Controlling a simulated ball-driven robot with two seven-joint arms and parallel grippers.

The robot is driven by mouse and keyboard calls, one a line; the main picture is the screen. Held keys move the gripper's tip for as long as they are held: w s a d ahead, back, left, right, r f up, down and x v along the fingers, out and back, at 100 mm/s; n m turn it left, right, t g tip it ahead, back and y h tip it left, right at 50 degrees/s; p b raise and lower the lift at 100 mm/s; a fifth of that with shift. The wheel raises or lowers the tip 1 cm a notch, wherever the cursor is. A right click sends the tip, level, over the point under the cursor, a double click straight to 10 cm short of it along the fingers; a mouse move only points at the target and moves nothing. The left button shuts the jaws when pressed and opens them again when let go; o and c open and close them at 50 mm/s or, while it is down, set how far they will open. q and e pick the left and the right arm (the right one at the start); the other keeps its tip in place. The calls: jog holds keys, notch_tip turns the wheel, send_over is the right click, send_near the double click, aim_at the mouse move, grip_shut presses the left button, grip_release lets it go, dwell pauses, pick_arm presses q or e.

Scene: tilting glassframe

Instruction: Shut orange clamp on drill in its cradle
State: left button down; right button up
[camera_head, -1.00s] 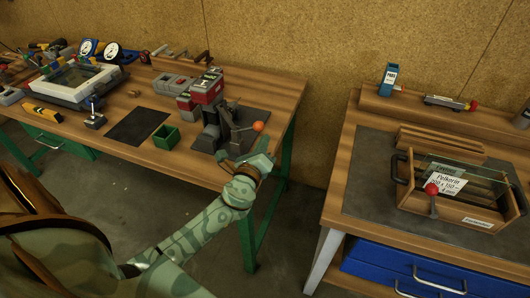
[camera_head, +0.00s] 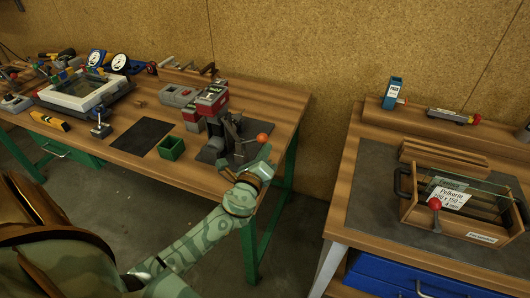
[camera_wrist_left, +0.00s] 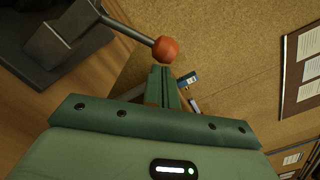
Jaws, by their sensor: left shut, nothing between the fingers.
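The clamp's orange ball knob (camera_head: 262,138) sits at the end of a dark lever that slants up to the right from the grey clamp and cradle (camera_head: 222,143). The red and dark drill body (camera_head: 211,100) appears to stand upright at the cradle, partly hidden. My left gripper (camera_head: 266,151) is shut and empty just below the knob. In the left wrist view its fingers (camera_wrist_left: 161,80) are together, with the knob (camera_wrist_left: 166,49) just beyond their tips. I cannot tell whether they touch. My right gripper is not in view.
A green open box (camera_head: 171,147) and a dark mat (camera_head: 143,137) lie left of the cradle. Grey blocks (camera_head: 178,95) stand behind. A second bench holds a glass-fronted wooden box (camera_head: 470,236) with a red knob. A floor gap separates the benches.

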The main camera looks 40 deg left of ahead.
pick_arm(q)
jog(key=shift+r, duration=0.15)
jog(key=shift+s+a+r+n+p, duration=0.1)
jog(key=shift+a+r+n+p, duration=0.2)
jog(key=shift+r+n, duration=0.4)
jog(key=shift+a+r+n+p, duration=0.1)
jog(key=shift+r+n+p, duration=0.3)
jog(key=shift+n, duration=0.4)
jog(key=s+a+r+n+p, duration=0.1)
jog(key=a+r+n+p, duration=0.3)
jog(key=n, duration=0.4)
jog(key=shift+s+a+r+n+p, duration=0.15)
jog(key=shift+a+r+n+p, duration=0.2)
jog(key=shift+a+p, duration=0.4)
